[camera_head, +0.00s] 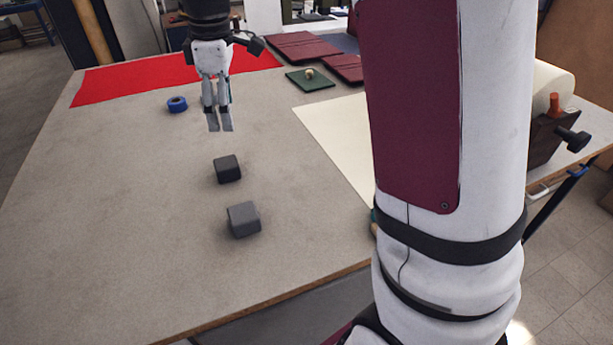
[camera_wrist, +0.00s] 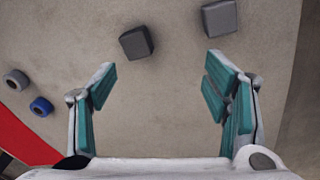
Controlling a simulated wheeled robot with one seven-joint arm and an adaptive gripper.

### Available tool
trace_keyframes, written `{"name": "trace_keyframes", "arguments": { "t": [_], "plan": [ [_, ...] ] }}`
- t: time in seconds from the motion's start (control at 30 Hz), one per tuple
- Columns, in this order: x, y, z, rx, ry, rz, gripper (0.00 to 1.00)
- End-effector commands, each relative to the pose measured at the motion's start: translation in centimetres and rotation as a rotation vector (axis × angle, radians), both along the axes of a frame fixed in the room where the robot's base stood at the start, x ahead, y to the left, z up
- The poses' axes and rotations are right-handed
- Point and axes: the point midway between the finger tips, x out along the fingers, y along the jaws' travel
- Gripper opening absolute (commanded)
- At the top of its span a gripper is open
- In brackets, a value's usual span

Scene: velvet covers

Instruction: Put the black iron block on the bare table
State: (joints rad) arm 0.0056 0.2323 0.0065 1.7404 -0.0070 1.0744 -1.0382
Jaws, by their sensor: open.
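The black iron block (camera_head: 227,169) rests on the bare grey table top (camera_head: 110,220), with nothing touching it. It also shows in the wrist view (camera_wrist: 136,42), just beyond my left fingertip. A lighter grey block (camera_head: 243,219) rests on the table nearer the front edge, apart from the black one; it is at the top of the wrist view (camera_wrist: 219,18). My gripper (camera_head: 220,126) hangs above the table, behind the black block in the head view. In the wrist view my gripper (camera_wrist: 160,68) has its fingers wide apart with only table between them.
A blue roll (camera_head: 177,104) lies left of my gripper; a dark roll (camera_wrist: 17,79) shows beside it in the wrist view. A red cloth (camera_head: 115,82), a green pad (camera_head: 310,80) and maroon covers (camera_head: 300,46) lie at the back. A cream sheet (camera_head: 335,130) lies right. The left table is clear.

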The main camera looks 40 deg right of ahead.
Motion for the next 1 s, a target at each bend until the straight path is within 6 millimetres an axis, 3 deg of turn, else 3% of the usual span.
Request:
{"name": "trace_keyframes", "arguments": {
  "t": [0.1,0.3,0.47,0.6,0.8,1.0],
  "plan": [
    [-4.6,-0.1,2.8,0.016,-0.049,-0.151,0.70],
    [-12.2,-0.1,5.1,0.060,-0.123,-0.407,0.70],
    [-18.2,-0.2,5.4,0.110,-0.178,-0.610,0.70],
    [-23.0,-0.2,4.5,0.161,-0.221,-0.779,0.70],
    [-27.5,-0.2,2.7,0.223,-0.261,-0.953,0.70],
    [-28.8,-0.2,1.9,0.245,-0.271,-1.014,0.70]
  ]
}}
